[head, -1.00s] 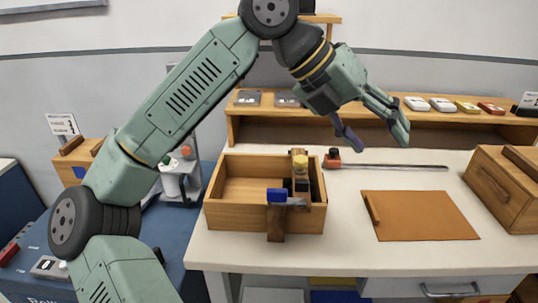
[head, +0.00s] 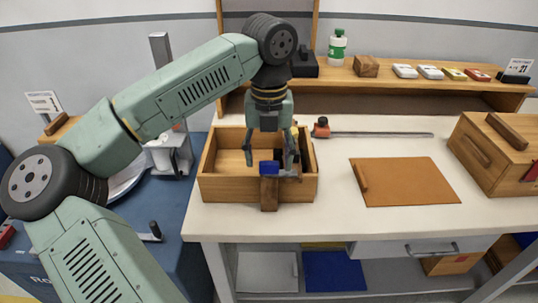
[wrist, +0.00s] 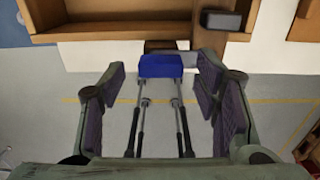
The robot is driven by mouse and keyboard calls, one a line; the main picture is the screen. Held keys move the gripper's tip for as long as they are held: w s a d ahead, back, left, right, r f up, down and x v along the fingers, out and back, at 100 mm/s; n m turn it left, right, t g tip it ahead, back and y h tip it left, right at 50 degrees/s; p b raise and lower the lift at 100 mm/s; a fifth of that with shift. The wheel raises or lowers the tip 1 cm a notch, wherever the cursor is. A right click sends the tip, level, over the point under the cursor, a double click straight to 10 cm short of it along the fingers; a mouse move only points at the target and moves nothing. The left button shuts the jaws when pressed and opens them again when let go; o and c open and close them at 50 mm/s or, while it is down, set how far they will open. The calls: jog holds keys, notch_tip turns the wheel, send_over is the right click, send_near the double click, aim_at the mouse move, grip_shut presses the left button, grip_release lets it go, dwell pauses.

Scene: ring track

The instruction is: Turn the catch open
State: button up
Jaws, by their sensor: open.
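A blue block (head: 268,168), which looks like the catch's handle, sits at the top of a wooden upright (head: 269,195) on the front of an open wooden box (head: 225,190). My gripper (head: 269,155) points down over the box front, its fingers open on either side of the blue block. In the wrist view the blue block (wrist: 160,66) lies between the open fingers (wrist: 160,95), with gaps at both sides; contact is not visible. A grey part shows just right of the blue block in the head view. My gripper partly hides the box interior.
A clamp (head: 321,127) with a long bar lies behind the box. A brown board (head: 410,185) lies to the right, and a lidded wooden box (head: 490,155) stands at the far right. A shelf (head: 400,90) runs along the back. Bench between them is bare.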

jog(key=shift+f, duration=0.7)
jog(key=shift+c, duration=0.4)
jog(key=c, duration=1.1)
